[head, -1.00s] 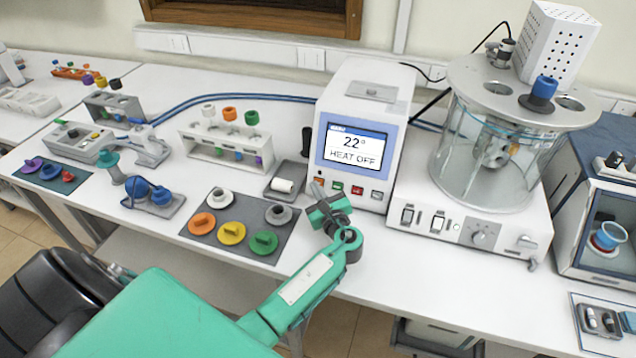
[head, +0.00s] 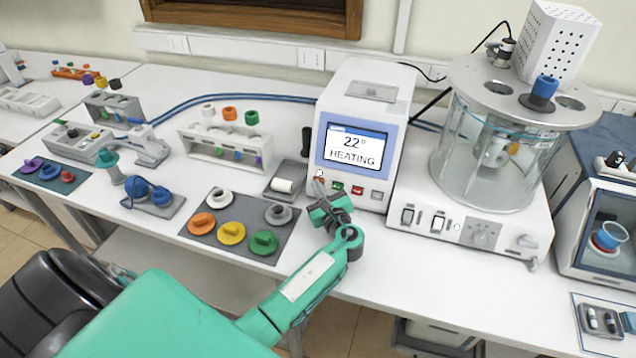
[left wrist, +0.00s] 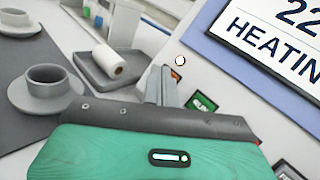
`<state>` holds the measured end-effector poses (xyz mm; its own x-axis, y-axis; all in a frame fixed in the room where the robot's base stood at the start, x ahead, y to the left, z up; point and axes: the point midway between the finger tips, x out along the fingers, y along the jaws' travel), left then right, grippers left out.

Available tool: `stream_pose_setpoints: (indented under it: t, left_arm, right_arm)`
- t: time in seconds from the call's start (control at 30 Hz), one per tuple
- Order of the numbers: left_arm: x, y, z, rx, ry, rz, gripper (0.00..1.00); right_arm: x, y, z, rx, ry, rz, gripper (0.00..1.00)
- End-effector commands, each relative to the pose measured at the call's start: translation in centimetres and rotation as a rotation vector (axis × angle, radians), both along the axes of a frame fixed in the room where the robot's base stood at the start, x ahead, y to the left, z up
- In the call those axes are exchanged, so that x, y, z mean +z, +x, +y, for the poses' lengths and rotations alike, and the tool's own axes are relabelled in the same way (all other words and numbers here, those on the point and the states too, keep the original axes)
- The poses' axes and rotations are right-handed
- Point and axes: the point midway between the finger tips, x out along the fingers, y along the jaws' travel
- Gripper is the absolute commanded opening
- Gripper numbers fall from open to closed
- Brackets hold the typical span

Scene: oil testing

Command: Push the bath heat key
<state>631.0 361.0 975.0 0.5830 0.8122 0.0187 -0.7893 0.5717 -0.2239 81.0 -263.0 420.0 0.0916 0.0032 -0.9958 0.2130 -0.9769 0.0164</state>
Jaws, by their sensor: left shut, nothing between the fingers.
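The controller box (head: 391,88) has a blue-framed display (head: 355,146) that reads 22° and HEATING. A row of small keys runs below the display. The leftmost key is orange (left wrist: 177,75) and mostly hidden behind my fingertips; a white round light shows just above it in the left wrist view. A green key (head: 338,187), a red key (head: 357,190) and a pale key (head: 376,195) follow to its right. My left gripper (head: 319,191) is shut and empty, its fingertips at the orange key. Whether they touch it I cannot tell.
The glass bath (head: 490,150) stands right of the controller. A grey tray with a white roll (head: 282,185) lies to the left. A dark mat (head: 237,250) with several coloured holders is at front left. A rack (head: 225,150) stands behind them.

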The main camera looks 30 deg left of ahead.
Motion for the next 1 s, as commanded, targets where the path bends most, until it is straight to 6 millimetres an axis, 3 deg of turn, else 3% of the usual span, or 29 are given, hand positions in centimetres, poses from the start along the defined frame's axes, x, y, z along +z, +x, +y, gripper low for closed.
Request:
stream_pose_setpoints:
  t: [0.43,0.73,1.0]
  left_arm:
    - [0.0,0.1,0.0,0.000,-0.001,0.001,0.00]
    - [0.6,-1.1,-0.2,0.001,-0.001,0.001,0.00]
    - [0.5,-1.4,-0.3,0.000,0.000,0.000,0.00]
  right_arm:
    - [0.0,0.0,-0.1,0.000,-0.001,0.000,0.36]
    - [1.4,0.0,0.0,0.000,0.000,0.000,0.36]
    - [1.4,0.0,0.0,0.000,0.000,0.000,0.36]
